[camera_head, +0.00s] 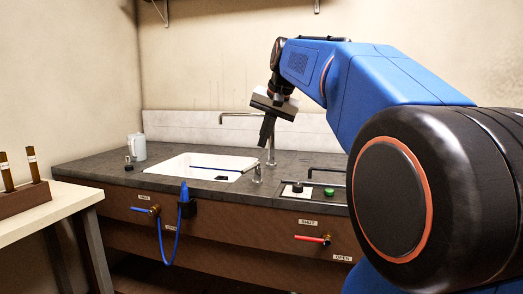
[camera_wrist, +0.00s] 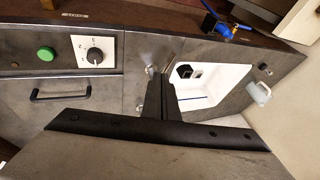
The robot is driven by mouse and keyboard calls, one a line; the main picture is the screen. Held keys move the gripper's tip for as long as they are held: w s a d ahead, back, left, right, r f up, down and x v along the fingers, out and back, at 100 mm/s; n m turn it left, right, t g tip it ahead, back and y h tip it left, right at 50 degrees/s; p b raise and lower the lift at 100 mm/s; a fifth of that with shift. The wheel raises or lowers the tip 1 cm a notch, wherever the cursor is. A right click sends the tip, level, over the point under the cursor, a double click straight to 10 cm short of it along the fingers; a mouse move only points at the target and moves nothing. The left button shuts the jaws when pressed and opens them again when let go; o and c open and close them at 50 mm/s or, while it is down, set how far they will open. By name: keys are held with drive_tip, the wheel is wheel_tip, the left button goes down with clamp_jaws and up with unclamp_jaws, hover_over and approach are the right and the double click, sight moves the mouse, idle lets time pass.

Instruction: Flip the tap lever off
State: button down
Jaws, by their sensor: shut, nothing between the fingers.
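The grey metal tap (camera_head: 271,150) stands at the sink's right rear, its spout reaching left over the white sink (camera_head: 182,178). A short metal piece (camera_head: 257,174) stands on the counter in front of it; I cannot tell whether it is the tap lever. My gripper (camera_head: 264,143) is shut and empty, pointing down above the counter and overlapping the tap's upright in the head view. Whether it touches the tap is unclear. In the wrist view my dark fingers (camera_wrist: 158,78) point towards the sink (camera_wrist: 212,92) and hide part of the tap area.
A red-handled valve (camera_head: 312,239) and a blue-handled valve (camera_head: 146,209) with a blue hose are on the counter front. A green button (camera_head: 329,191) and a dial (camera_wrist: 95,55) lie right of the sink. A mug (camera_head: 137,147) stands at left.

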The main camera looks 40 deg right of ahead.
drive_tip(key=r, duration=0.1)
drive_tip(key=m+y, duration=0.3)
drive_tip(key=y, duration=0.1)
approach(247, 169)
wheel_tip(247, 169, down, 5)
drive_tip(key=w, duration=0.2)
drive_tip(key=shift+w+a+f+h, duration=0.3)
drive_tip(key=shift+a+f, duration=0.05)
drive_tip(key=shift+a, duration=0.25)
idle(0.5)
drive_tip(key=shift+w+a+f, duration=0.15)
drive_tip(key=shift+w+a, duration=0.2)
drive_tip(key=shift+w, duration=0.1)
